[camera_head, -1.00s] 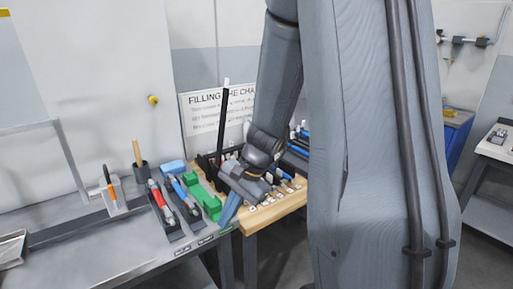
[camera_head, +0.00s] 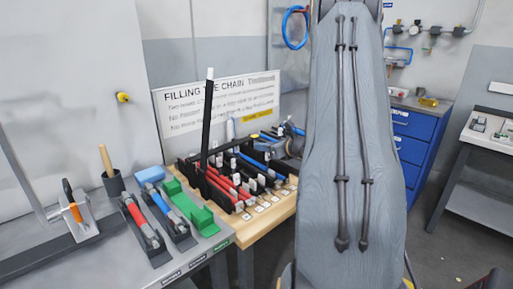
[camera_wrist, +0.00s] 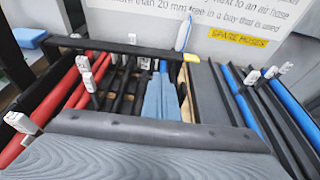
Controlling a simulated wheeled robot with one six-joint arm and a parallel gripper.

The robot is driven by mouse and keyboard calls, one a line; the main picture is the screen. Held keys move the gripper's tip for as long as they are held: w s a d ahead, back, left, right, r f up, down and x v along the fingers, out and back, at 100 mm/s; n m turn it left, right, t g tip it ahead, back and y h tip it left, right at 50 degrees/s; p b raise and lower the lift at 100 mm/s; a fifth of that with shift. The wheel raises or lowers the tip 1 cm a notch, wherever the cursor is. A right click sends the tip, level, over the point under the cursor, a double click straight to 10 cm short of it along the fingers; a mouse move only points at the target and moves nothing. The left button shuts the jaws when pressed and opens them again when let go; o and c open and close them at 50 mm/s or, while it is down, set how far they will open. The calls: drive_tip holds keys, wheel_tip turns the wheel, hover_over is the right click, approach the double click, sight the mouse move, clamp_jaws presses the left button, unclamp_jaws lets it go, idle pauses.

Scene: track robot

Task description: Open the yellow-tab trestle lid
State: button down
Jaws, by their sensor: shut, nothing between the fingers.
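The hose rack (camera_head: 222,208) stands on a wooden trestle top (camera_head: 262,222). A small yellow tab (camera_head: 254,135) shows at its back; it also shows in the wrist view (camera_wrist: 191,57), beyond my fingertips. The dark panel (camera_wrist: 212,95) beside it looks like its lid, lying low; its exact angle is unclear. Another black lid with a white tab (camera_head: 210,73) stands upright over the red hose bays. My gripper (camera_wrist: 161,98) has light-blue fingers, shut and empty, over the middle bays. In the head view my arm hides the rack's right part; contact with the lid cannot be told.
Red hoses (camera_wrist: 70,95) lie left and blue hoses (camera_wrist: 292,108) right of my fingers, with several white tags standing up. A sign (camera_head: 222,103) stands behind the rack. A grey bench (camera_head: 90,258) with tools and a green block (camera_head: 188,207) adjoins at left.

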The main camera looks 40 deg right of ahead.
drive_tip(key=p+x, duration=0.1)
drive_tip(key=x, duration=0.7)
drive_tip(key=shift+a+p, duration=0.1)
drive_tip(key=shift+p, duration=0.2)
